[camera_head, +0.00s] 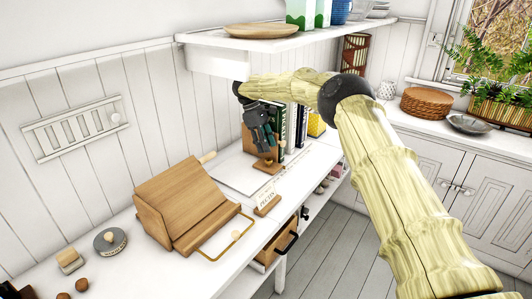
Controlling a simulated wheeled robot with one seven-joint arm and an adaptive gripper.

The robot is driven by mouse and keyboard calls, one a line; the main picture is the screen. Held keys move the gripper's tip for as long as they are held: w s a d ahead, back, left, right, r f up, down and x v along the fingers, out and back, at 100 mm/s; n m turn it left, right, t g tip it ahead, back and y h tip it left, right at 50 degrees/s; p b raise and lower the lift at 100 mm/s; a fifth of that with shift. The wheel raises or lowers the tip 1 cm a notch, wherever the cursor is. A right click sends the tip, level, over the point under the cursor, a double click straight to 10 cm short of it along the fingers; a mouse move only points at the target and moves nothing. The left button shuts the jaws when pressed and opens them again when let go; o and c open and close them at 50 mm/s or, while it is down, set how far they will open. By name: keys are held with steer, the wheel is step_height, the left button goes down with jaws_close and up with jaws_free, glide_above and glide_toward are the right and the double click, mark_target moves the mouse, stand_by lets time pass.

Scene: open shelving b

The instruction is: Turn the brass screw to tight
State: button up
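My gripper (263,137), dark with teal-grey fingers, points down over the back part of the white worktop, in front of a row of upright books. A small wooden piece (268,163) with a darker knob-like spot shows just below the fingertips. I cannot tell whether the fingers touch it. No brass screw can be made out clearly there; the gripper covers part of that spot. Whether the fingers are open or shut is too small to see. A brass-coloured wire loop (222,252) with a small round knob lies in front of the wooden stand.
A slanted wooden stand (180,205) fills the middle of the worktop. A small lettered sign (266,206) on a wooden foot stands near the front edge. Books (292,128) stand close behind my gripper. A white wall shelf (290,42) hangs above my arm. A round grey dial (110,241) lies left.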

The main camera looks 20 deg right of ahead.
steer(key=shift+r, duration=2.45)
